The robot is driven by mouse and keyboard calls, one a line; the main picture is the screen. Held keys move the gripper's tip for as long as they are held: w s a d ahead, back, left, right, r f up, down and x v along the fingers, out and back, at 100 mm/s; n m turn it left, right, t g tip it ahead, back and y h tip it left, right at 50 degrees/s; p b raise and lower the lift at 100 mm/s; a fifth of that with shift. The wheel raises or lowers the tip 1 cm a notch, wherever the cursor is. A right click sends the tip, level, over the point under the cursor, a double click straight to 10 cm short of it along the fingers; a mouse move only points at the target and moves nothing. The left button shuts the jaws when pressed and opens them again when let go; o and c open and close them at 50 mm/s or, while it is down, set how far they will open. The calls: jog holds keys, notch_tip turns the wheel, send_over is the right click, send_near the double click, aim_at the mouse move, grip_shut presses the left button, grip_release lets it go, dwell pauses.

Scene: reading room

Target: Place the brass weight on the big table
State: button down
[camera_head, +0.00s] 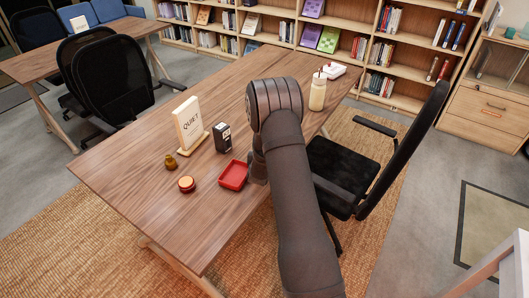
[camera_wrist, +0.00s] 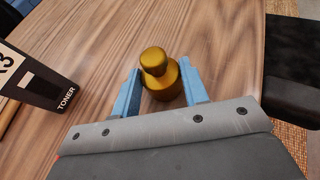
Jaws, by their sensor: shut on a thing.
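In the wrist view, my gripper (camera_wrist: 161,80) is shut on a brass weight (camera_wrist: 160,84) with a round knob on top. The blue fingers stand on either side of its body. It is over the wooden table (camera_wrist: 112,28); I cannot tell whether its base touches the wood. In the head view, this wooden table (camera_head: 125,170) fills the middle, and my arm hides the gripper and the held weight. A small brass-coloured piece (camera_head: 170,161) stands on the table beside the sign, apart from the gripper.
A toner box (camera_head: 222,138) stands left of my gripper, also in the wrist view (camera_wrist: 35,78). A QUIET sign (camera_head: 189,125), red tray (camera_head: 233,175), round red item (camera_head: 186,184) and bottle (camera_head: 317,92) are on the table. A black chair (camera_head: 350,170) is at right. The table's near-left part is bare.

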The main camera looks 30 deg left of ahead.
jog(key=c, duration=0.8)
grip_release()
jog(key=shift+f, duration=0.15)
jog(key=shift+c, duration=0.2)
jog(key=shift+s+r, duration=0.15)
jog(key=shift+r, duration=0.1)
jog(key=v, duration=1.1)
jog(key=shift+s+d, duration=0.25)
jog(key=shift+d, duration=0.05)
jog(key=shift+w, duration=0.1)
jog(key=x, duration=1.2)
jog(key=shift+a+r, duration=0.1)
jog(key=shift+a, duration=0.05)
notch_tip(320, 180, up, 2)
jog(key=shift+r, duration=0.7)
